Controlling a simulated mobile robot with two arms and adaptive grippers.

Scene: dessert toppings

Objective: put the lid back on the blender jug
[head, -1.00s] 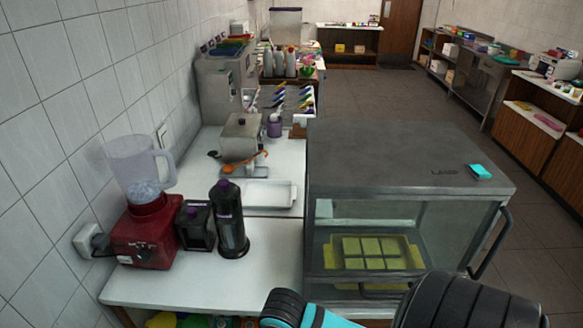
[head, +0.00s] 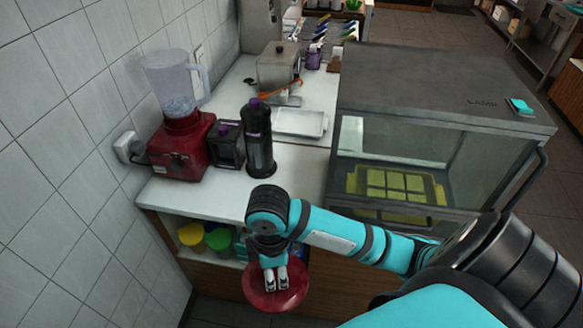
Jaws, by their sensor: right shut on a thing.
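The blender (head: 180,147) stands at the left of the white counter, near the wall, with a red base. Its clear jug (head: 174,82) is upright on the base, and its top is uncovered. My right gripper (head: 276,287) is shut on a round red lid (head: 290,297). The lid is held low, in front of the counter's front edge and below the counter top, to the right of and nearer than the blender. The fingertips cover part of the lid. My left gripper is not in view.
A dark grinder-like box (head: 228,146) and a tall black bottle (head: 259,140) stand right of the blender. A glass display case (head: 440,125) fills the right side. Yellow and green tubs (head: 218,240) sit on the shelf below. The counter's front strip is clear.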

